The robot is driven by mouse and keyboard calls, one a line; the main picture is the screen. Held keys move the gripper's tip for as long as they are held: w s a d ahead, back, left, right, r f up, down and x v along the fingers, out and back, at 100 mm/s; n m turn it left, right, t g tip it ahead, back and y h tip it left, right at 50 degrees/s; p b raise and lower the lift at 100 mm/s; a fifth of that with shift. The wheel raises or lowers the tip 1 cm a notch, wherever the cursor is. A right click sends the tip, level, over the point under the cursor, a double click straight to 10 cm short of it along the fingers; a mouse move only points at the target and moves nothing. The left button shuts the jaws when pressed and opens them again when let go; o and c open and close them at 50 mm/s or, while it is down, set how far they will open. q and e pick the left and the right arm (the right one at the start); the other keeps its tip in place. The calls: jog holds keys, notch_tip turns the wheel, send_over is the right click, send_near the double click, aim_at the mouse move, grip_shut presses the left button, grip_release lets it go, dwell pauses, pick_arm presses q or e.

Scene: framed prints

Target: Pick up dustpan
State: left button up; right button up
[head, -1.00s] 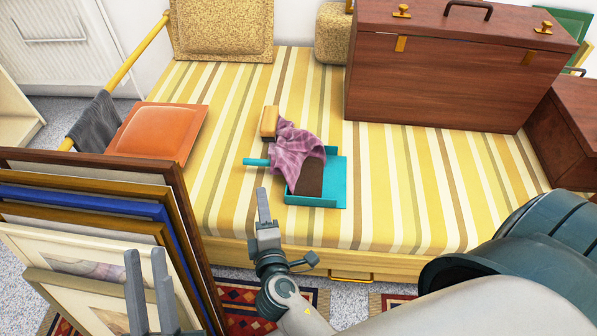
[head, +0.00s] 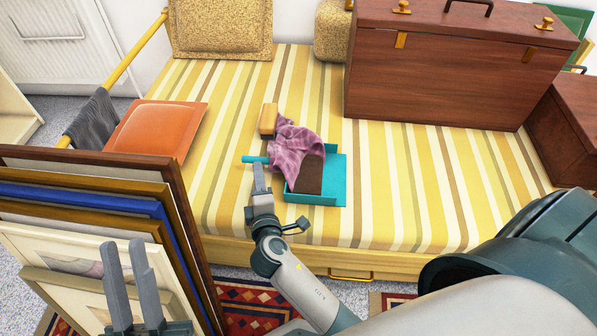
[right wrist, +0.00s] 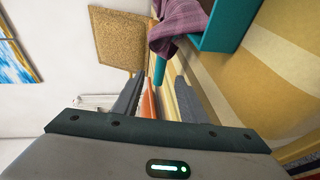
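The teal dustpan (head: 338,180) lies on the striped bed. Its handle (head: 250,159) points left. A purple checked cloth (head: 298,145) drapes over it, and a brown block-like thing (head: 309,177) sits in the pan. My right gripper (head: 259,172) is at the handle, seen edge-on in the head view. In the right wrist view its two fingers (right wrist: 160,82) are apart, with the handle (right wrist: 160,66) showing at the gap between their tips; I cannot tell whether they touch it. My left gripper (head: 125,258) is open and empty in front of the framed pictures.
Framed prints (head: 90,180) stack upright at the left. A yellow block (head: 268,118) lies behind the handle. A large brown case (head: 440,75) stands at the back right, and an orange cushion (head: 155,130) lies at the left. The bed's front right (head: 430,200) is clear.

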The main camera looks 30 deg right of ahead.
jog(key=x, duration=0.2)
jog(key=shift+w+f, duration=0.1)
jog(key=shift+w, duration=0.2)
pick_arm(q)
jog(key=shift+a+r+t, duration=0.3)
jog(key=shift+r+t, duration=0.1)
jog(key=shift+r, duration=0.35)
pick_arm(e)
jog(key=shift+w+d, duration=0.2)
jog(key=shift+w, duration=0.15)
